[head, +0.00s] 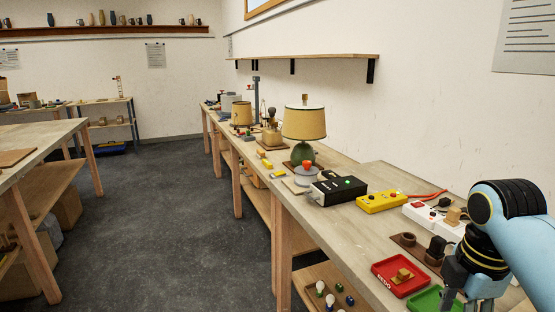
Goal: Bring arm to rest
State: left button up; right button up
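My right arm comes in from the right edge over the near end of the long workbench (360,228). My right gripper (466,298) points down beside the red tray (382,268) and over the green tray (424,301). Its fingertips run into the bottom edge of the picture, so I cannot tell whether it is open or holds anything. My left gripper is not in view. A lamp (304,123) with a tan shade and green base stands upright on the bench, far from the gripper.
A black box (338,190), a yellow box (381,202) and a white power strip (423,212) line the bench. A brown board (405,241) with dark round cups lies near my arm. A shelf below holds bulbs (330,300). The floor (180,220) to the left is clear.

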jog(key=s+a+r+m+t, duration=0.2)
jog(key=s+m+t, duration=0.1)
jog(key=s+m, duration=1.5)
jog(key=s+d+f+g+b, duration=0.2)
jog(key=f+b, duration=0.6)
jog(key=f, duration=2.3)
pick_arm(q)
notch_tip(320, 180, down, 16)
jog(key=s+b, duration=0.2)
jog(key=b, duration=0.5)
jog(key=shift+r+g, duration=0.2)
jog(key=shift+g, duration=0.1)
pick_arm(e)
jog(key=s+f, duration=1)
jog(key=f, duration=0.3)
jog(key=s+d+f, duration=0.1)
jog(key=s+f, duration=1)
jog(key=f, duration=0.2)
jog(key=shift+d+f+n+g, duration=0.25)
jog(key=shift+d+n+g, duration=0.05)
jog(key=shift+g, duration=0.1)
pick_arm(q)
jog(key=shift+b, duration=0.3)
